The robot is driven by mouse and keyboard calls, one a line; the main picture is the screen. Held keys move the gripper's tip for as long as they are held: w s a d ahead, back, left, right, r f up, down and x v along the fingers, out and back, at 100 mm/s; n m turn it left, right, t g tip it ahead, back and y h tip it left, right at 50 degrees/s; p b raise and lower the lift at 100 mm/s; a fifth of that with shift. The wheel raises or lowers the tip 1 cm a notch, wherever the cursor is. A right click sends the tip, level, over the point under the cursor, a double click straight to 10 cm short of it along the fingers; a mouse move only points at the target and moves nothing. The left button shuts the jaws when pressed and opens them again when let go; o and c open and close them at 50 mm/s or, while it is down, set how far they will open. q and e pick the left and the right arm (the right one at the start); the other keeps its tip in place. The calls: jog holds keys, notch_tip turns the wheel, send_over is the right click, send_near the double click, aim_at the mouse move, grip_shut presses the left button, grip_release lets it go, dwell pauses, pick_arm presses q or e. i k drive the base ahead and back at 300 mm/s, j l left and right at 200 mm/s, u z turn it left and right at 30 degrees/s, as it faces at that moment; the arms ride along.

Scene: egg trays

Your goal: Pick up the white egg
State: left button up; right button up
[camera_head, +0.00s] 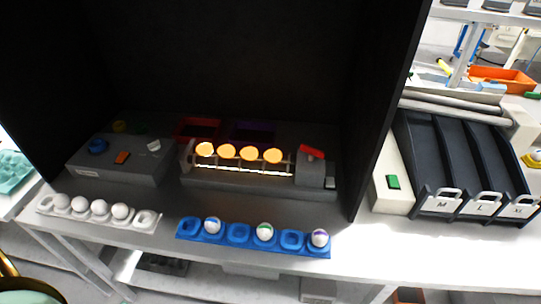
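A white tray (138,225) lies at the front left of the table. It holds several plain white eggs (120,211) in a row; its two end slots look empty. A blue tray (238,238) lies to its right. It holds three white eggs with coloured marks: one blue-marked (212,225), one green-marked (264,231) and one purple-marked (319,238), with empty slots between them. Several eggs (227,152) glow orange on a lit roller device (260,182) behind the blue tray. Neither gripper shows in the head view.
A dark booth (200,60) encloses the back and right side of the roller device. A grey control box (120,160) with coloured buttons stands at left. Black chutes labelled M and L (455,165) stand at right. The white table (400,255) is clear at front right.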

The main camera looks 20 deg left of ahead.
aim_at(205, 150)
jog(key=u, duration=1.3)
